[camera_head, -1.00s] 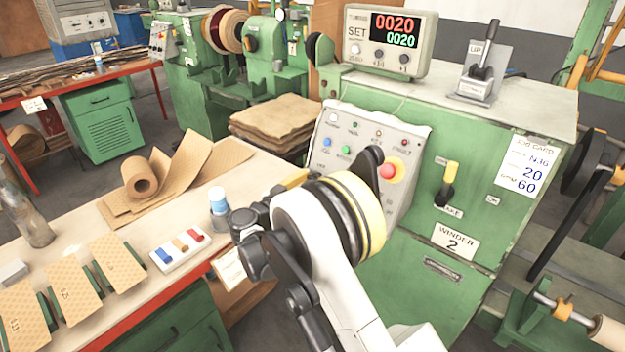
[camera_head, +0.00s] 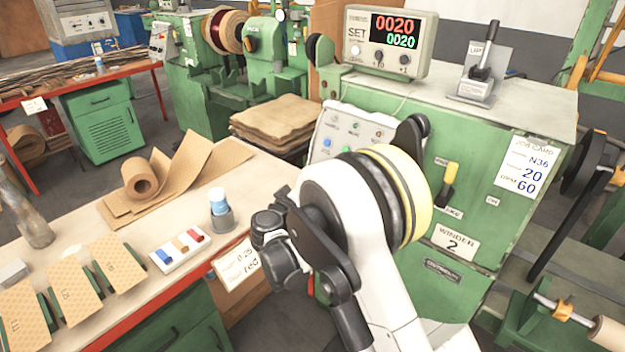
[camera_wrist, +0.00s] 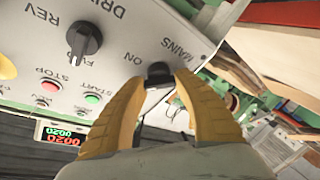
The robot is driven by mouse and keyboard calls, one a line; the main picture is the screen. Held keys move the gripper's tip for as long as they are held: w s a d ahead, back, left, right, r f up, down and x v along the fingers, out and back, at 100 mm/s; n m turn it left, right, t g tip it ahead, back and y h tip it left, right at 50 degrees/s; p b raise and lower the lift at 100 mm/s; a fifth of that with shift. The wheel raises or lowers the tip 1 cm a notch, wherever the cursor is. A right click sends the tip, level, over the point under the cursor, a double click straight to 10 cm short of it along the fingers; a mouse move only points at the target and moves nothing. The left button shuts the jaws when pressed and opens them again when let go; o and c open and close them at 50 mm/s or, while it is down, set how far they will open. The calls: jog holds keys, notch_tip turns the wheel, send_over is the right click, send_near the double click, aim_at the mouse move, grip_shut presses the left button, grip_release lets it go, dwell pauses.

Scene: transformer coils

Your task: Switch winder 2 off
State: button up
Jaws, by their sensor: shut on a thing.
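Winder 2 is the green cabinet (camera_head: 470,285) with a "WINDER 2" plate (camera_head: 456,241) on its front. Its grey control panel (camera_head: 340,130) is partly hidden behind my arm in the head view. In the wrist view the panel (camera_wrist: 122,60) fills the upper left, upside down. My gripper (camera_wrist: 161,82) has its two yellow fingers on either side of a black switch knob (camera_wrist: 159,69), marked "MAINS" and "ON", and is shut on it. A larger black drive knob (camera_wrist: 84,40) marked "REV" and "FWD" is beside it. My gripper is hidden in the head view.
Beside the mains knob are a green start button (camera_wrist: 92,99) and a red stop button (camera_wrist: 50,86). The counter (camera_head: 390,40) on top reads 0020 twice. A yellow-handled brake lever (camera_head: 448,184) is right of my arm. The workbench (camera_head: 75,205) is at left.

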jog(key=n, duration=0.2)
jog(key=n+y+p, duration=0.1)
jog(key=n, duration=0.2)
jog(key=shift+d+g+y, duration=0.1)
jog(key=shift+g+y, duration=0.2)
jog(key=shift+g, duration=0.1)
jog(key=shift+n+g+y+p, duration=0.5)
jog(key=shift+n+g, duration=0.1)
jog(key=shift+n, duration=1.4)
jog(key=o, duration=1.2)
jog(key=shift+w, duration=0.1)
jog(key=shift+c, duration=0.2)
jog(key=v, duration=1.2)
